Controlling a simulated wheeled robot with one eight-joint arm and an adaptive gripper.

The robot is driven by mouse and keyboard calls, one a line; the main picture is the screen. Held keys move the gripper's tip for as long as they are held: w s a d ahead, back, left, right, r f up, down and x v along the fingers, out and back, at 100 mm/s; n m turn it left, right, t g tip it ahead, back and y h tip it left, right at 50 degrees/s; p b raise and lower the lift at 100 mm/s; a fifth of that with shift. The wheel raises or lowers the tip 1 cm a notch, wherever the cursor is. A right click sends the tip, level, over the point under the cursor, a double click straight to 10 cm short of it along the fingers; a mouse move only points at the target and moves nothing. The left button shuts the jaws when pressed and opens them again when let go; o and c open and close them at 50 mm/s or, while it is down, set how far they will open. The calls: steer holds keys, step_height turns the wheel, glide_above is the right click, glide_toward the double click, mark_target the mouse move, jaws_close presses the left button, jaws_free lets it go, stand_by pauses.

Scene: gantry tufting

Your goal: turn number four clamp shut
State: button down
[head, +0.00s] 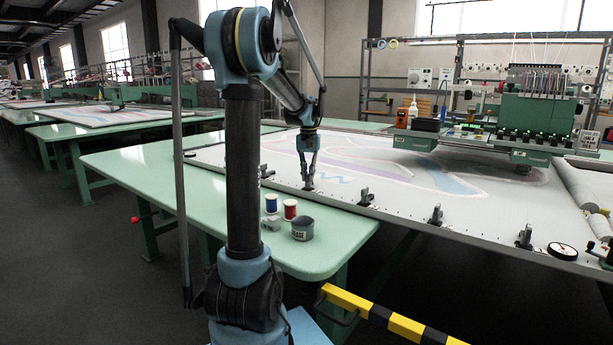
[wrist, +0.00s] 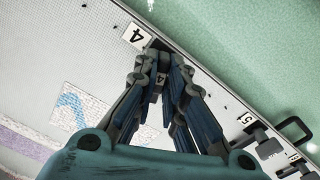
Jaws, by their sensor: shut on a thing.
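Number four clamp (wrist: 161,79) shows in the wrist view as a dark lever with a small "4" tag, between my fingers. A white "4" plate (wrist: 137,36) lies beside it on the frame edge. My gripper (wrist: 160,62) is shut on the clamp lever. In the head view, my gripper (head: 308,180) points down at the front rail of the cloth frame. The fingers hide most of the clamp, so I cannot tell how far its lever is turned. The pale cloth (head: 400,190) with blue and purple patterning lies in the frame.
Other dark clamps stand along the rail, such as one right of my gripper (head: 366,196) and clamp five (wrist: 262,137). A blue spool (head: 271,203), red spool (head: 290,209) and grey tin (head: 302,230) stand on the green table (head: 140,165). A yellow-black bar (head: 405,327) is in front.

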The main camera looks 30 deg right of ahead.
mark_target(308, 174)
steer(key=m, duration=0.4)
steer(key=shift+m, duration=0.4)
stand_by(0.4)
steer(key=c, duration=1.7)
jaws_free()
steer(key=shift+o, duration=0.2)
step_height(308, 174, up, 12)
